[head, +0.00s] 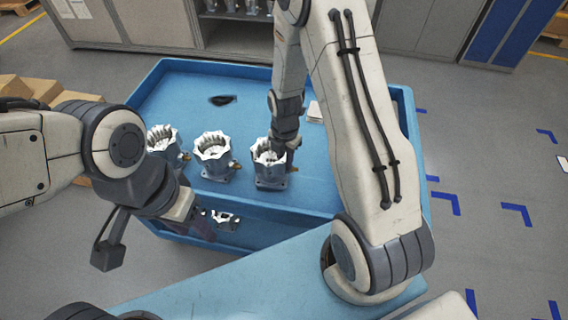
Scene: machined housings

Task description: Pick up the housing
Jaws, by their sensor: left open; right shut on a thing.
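Three machined housings, with bright scalloped rims and grey bodies, stand upright in a row on the blue cart top. One (165,142) is at the left, partly behind my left arm. One (212,150) is in the middle. One (268,177) is at the right. My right gripper (287,150) reaches down to the right housing and is shut on its rim side. That housing looks to be at the level of the cart top; I cannot tell whether it is lifted. My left gripper (204,226) is open in front of the cart's near edge, apart from the housings.
The blue cart (310,211) has a raised rim. A dark oval (221,100) and a small pale item (315,111) are on its top. Shiny metal parts (226,219) show below the near edge. Cardboard boxes (30,88) stand at left, grey cabinets (150,22) behind.

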